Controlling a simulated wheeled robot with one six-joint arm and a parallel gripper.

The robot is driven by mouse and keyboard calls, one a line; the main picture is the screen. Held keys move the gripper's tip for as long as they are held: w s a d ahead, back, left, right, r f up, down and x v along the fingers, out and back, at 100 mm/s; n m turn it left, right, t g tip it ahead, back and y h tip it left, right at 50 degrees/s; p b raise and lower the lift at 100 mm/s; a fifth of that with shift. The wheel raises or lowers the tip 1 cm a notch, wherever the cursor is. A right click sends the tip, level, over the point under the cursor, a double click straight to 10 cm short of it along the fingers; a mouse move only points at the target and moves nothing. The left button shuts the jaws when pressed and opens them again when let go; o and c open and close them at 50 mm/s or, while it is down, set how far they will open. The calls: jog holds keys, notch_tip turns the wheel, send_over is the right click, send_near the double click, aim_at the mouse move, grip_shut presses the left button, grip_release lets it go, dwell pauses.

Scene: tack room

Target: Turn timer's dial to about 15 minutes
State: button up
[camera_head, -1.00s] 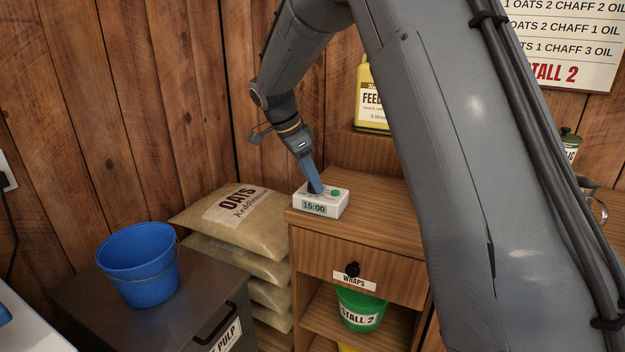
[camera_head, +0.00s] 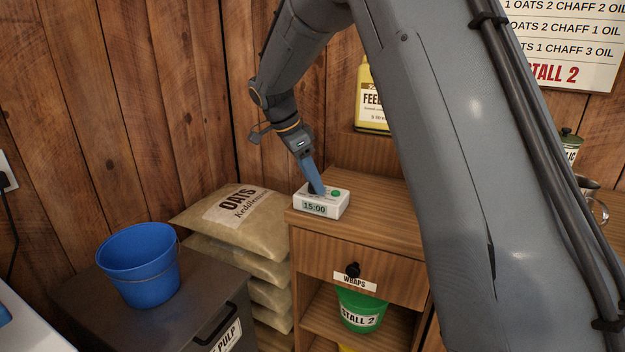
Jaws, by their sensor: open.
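The timer (camera_head: 333,208) is a small white box on the left front corner of the wooden cabinet top. Its display reads 15:00, and a green button sits on its top at the right. My gripper (camera_head: 318,190) points down at the top of the timer, left of the green button. Its blue fingers are open, though they overlap in this view. They hide the part of the timer under them, so the dial does not show clearly. I cannot tell whether the fingertips touch it.
The wooden cabinet (camera_head: 385,215) has free top surface right of the timer. Stacked oats sacks (camera_head: 225,220) stand to its left, with a blue bucket (camera_head: 135,280) on a dark bin further left. A yellow feed container (camera_head: 372,105) stands behind.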

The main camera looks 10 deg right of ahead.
aim_at(302, 193)
jog(key=v, duration=0.7)
jog(key=shift+r, duration=0.2)
jog(key=shift+s+a, duration=0.1)
jog(key=s+d+f+n+y+p, duration=0.1)
jog(key=s+f+n, duration=0.2)
jog(key=s, duration=0.8)
jog(key=s+d+f+n+y+p, duration=0.2)
jog(key=s+f+n, duration=0.2)
jog(key=s+n, duration=0.4)
jog(key=s+d+f+n+y+p, duration=0.1)
jog(key=s+f+n, duration=0.3)
jog(key=s, duration=1)
jog(key=shift+s+d+f+n+p, duration=0.25)
jog(key=shift+d+n+p, duration=0.2)
jog(key=shift+n, duration=0.35)
